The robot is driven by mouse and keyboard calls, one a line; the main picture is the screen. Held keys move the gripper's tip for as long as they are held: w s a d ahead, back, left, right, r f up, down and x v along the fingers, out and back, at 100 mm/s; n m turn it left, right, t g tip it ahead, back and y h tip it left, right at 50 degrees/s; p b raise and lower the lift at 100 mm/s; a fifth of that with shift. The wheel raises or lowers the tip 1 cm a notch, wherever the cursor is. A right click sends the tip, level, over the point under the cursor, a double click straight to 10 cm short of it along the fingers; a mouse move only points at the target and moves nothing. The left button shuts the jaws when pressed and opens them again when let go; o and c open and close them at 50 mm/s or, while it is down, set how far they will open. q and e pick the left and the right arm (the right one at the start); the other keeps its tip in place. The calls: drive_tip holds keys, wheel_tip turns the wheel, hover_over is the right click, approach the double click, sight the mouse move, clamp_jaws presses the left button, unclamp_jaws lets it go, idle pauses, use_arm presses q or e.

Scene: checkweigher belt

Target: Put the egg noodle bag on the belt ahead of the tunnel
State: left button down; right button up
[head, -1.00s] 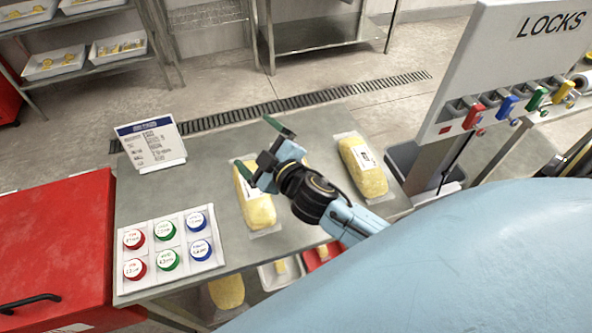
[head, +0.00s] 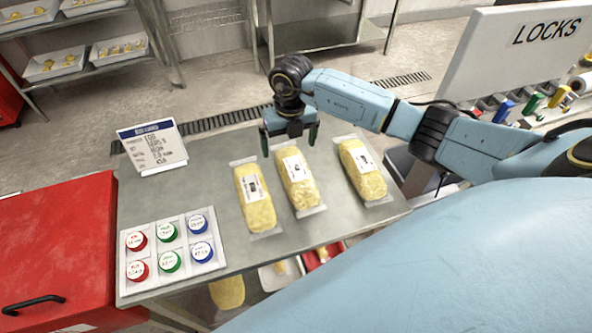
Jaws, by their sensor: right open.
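Three clear-wrapped bags of yellow noodles lie side by side on the grey metal table: a left bag (head: 257,208), a middle bag (head: 299,188) and a right bag (head: 367,180). Each has a white label too small to read, so I cannot tell which is the egg noodle bag. My right gripper (head: 289,138) is open, pointing down, with its green-tipped fingers apart near the far end of the middle bag. Nothing shows between the fingers. My left gripper is out of view. I see no belt or tunnel.
A printed sign (head: 153,147) stands at the table's back left. A panel of red, green and blue buttons (head: 170,249) lies at the front left. A red cabinet (head: 60,240) is at left.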

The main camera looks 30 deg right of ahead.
sight(296, 168)
drive_tip(key=f+b, duration=0.4)
drive_tip(key=f, duration=0.1)
drive_tip(key=d+f+b, duration=0.1)
drive_tip(key=f+b, duration=0.1)
drive_tip(key=f, duration=0.1)
drive_tip(key=shift+f+b, duration=0.1)
drive_tip(key=shift+b, duration=0.2)
drive_tip(key=f+b, duration=0.2)
drive_tip(key=f, duration=0.1)
drive_tip(key=f+b, duration=0.2)
drive_tip(key=shift+s+d+f, duration=0.1)
drive_tip(key=shift+s+d, duration=0.15)
drive_tip(key=shift+s, duration=0.05)
